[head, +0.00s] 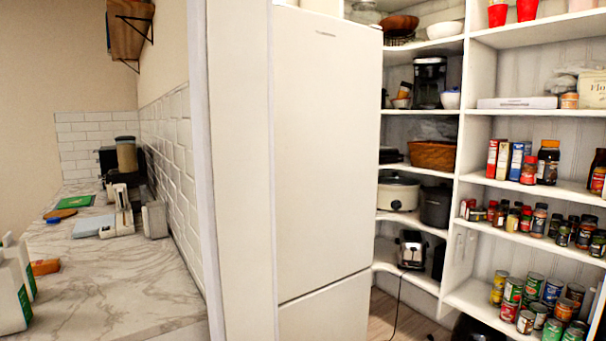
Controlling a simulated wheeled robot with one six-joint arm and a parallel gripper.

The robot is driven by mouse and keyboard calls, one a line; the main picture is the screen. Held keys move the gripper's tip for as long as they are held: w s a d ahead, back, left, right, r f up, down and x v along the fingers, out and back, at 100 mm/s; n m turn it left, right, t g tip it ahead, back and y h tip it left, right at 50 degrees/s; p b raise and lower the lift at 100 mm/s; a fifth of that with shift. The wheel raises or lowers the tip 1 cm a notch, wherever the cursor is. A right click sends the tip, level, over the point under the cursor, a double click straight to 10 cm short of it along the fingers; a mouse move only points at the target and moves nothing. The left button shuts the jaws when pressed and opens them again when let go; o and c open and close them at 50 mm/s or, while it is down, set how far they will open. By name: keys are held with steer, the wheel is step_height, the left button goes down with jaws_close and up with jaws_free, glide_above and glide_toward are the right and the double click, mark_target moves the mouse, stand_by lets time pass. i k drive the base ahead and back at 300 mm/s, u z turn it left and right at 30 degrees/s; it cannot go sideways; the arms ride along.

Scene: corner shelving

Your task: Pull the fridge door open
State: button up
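The white fridge (325,160) stands upright in the middle of the head view, beside the corner shelving. Its tall upper door (328,150) looks shut, flush above a thin horizontal seam. A lower panel (325,312) shows below that seam and runs out of the picture at the bottom. Small lettering is near the top of the upper door, too small to read. I cannot make out a handle on the door. My gripper is not in view, so its place relative to the door cannot be seen.
White shelves (466,110) with jars, cans and appliances stand right of the fridge. A narrow wall end (235,170) borders its left side. Further left is a marble counter (150,275) with several items. A strip of wooden floor (395,318) shows at the lower right.

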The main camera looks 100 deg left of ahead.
mark_target(328, 69)
steer(key=u, duration=1.7)
steer(key=i, duration=2.25)
steer(key=u, duration=1.75)
